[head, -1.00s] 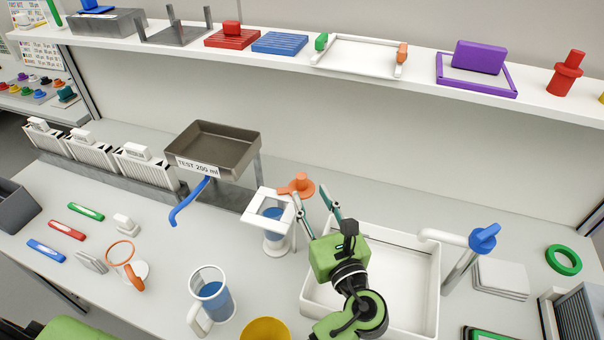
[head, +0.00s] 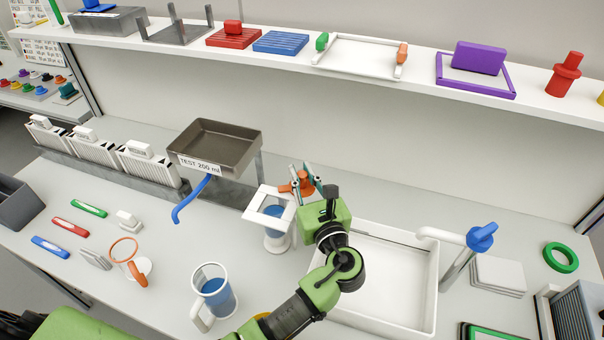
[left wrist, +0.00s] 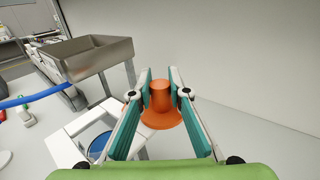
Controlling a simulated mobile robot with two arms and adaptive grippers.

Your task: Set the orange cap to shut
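The orange cap (head: 297,187) stands at the back right of the white square frame (head: 262,213). It has an upright round stem and a wider base. My left gripper (head: 304,177) reaches it from the front right. In the left wrist view the cap's stem (left wrist: 161,97) sits between the two teal fingertips (left wrist: 161,84), which look to press on both its sides. A cup of blue liquid (head: 274,232) stands under the white frame and is partly covered by it. My right gripper is not in view.
A grey tray (head: 213,147) marked "TEST 200 ml" with a blue spout stands behind left. A white basin (head: 434,285) lies under my left arm, with a blue-handled tap (head: 481,237) to its right. A jug of blue liquid (head: 213,292) stands in front.

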